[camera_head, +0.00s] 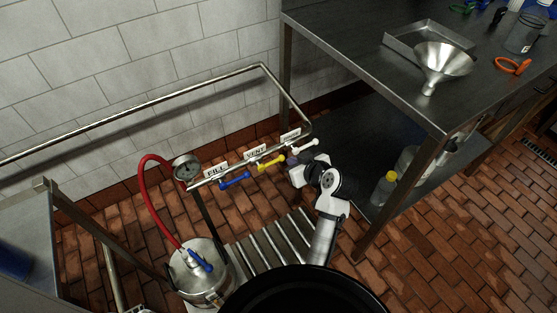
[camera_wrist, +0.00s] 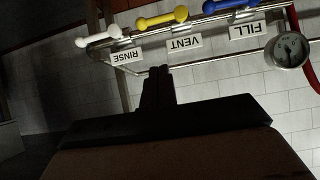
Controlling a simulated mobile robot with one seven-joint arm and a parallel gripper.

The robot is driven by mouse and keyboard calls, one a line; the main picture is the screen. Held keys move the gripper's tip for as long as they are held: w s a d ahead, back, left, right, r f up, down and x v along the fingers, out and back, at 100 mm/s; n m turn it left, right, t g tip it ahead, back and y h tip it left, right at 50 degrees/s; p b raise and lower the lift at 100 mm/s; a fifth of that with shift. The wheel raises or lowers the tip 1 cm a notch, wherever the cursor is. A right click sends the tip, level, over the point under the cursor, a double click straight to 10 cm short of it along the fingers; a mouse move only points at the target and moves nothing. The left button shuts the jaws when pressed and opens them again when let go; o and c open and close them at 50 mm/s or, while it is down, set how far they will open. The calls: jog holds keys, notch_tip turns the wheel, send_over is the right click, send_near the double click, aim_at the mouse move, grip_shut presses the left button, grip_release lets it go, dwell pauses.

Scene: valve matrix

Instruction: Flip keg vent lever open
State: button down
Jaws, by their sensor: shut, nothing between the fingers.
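The yellow vent lever (camera_head: 271,163) sits on the pipe rail under the VENT label (camera_head: 256,152), between the blue fill lever (camera_head: 235,181) and the white rinse lever (camera_head: 304,147). In the wrist view, which is upside down, the yellow lever (camera_wrist: 161,18) lies across the top middle, roughly along the rail. My gripper (camera_head: 292,158) is beside the rail, near the yellow and white levers. Its dark fingers (camera_wrist: 157,76) are together and empty, below the VENT label in the wrist view, with a visible gap to the yellow lever.
A pressure gauge (camera_head: 187,168) with a red hose (camera_head: 151,195) stands left of the levers. The hose runs to a steel keg (camera_head: 190,280). A steel table (camera_head: 360,60) with a funnel (camera_head: 440,62) stands at right. A slatted rack (camera_head: 270,243) lies below.

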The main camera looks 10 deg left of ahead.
jog(key=p, duration=0.1)
send_over(278, 161)
jog(key=s+d, duration=0.1)
jog(key=s, duration=0.2)
notch_tip(278, 161, down, 5)
jog(key=f, duration=0.3)
jog(key=shift+w+a+f+p, duration=0.2)
jog(key=shift+w+f+p, duration=0.05)
jog(key=shift+w+p, duration=0.1)
jog(key=shift+w+f, duration=0.1)
jog(key=shift+f, duration=0.35)
jog(key=shift+w+d+f+m+g+y+b, duration=0.15)
jog(key=shift+f+m+g+y+b, duration=0.25)
jog(key=shift+b, duration=0.15)
notch_tip(278, 161, down, 8)
jog(key=s+a+m+g+y+b, duration=0.1)
jog(key=m+g+y+b, duration=0.2)
jog(key=m+y+b, duration=0.6)
jog(key=shift+s+a+r+m+g+b, duration=0.15)
jog(key=shift+s+a+m+g+b, duration=0.35)
jog(key=shift+m, duration=0.4)
